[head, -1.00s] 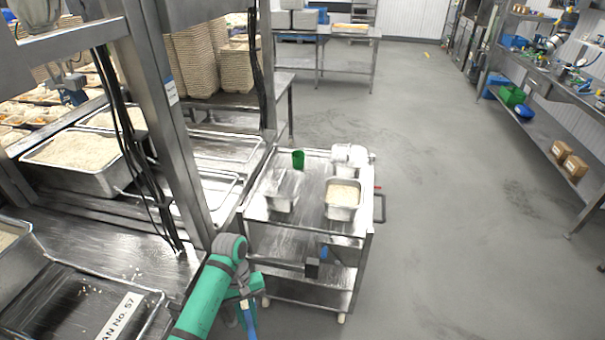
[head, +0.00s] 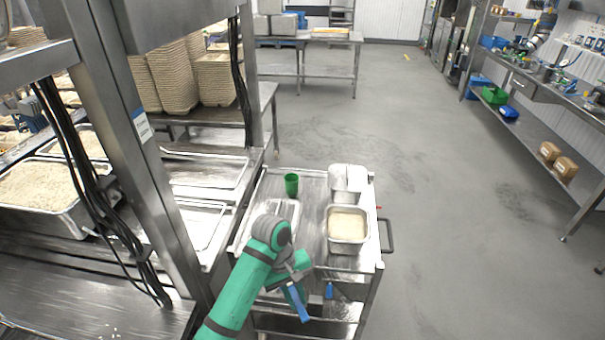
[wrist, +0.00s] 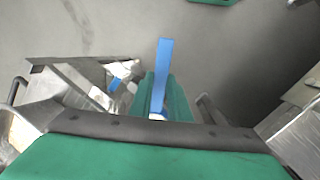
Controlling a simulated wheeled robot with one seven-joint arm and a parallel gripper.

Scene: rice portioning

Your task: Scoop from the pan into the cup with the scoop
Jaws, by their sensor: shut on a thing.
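A green cup (head: 291,185) stands upright at the far left of the steel cart. A square steel pan of rice (head: 347,229) stands on the cart's right side. My gripper (head: 293,284) is shut on the scoop's blue handle (head: 298,304), low over the near part of the cart and to the near left of the rice pan. The blue handle also shows in the wrist view (wrist: 163,70), between the green fingers (wrist: 161,102). I cannot make out the scoop's bowl. The gripper is clear of cup and pan in the picture.
A pale container (head: 348,178) stands behind the rice pan. A steel pan (head: 285,208) on the cart's left is partly hidden by my arm. A steel frame post (head: 150,150) and counter with a larger rice pan (head: 75,215) stand left. Floor right of the cart is clear.

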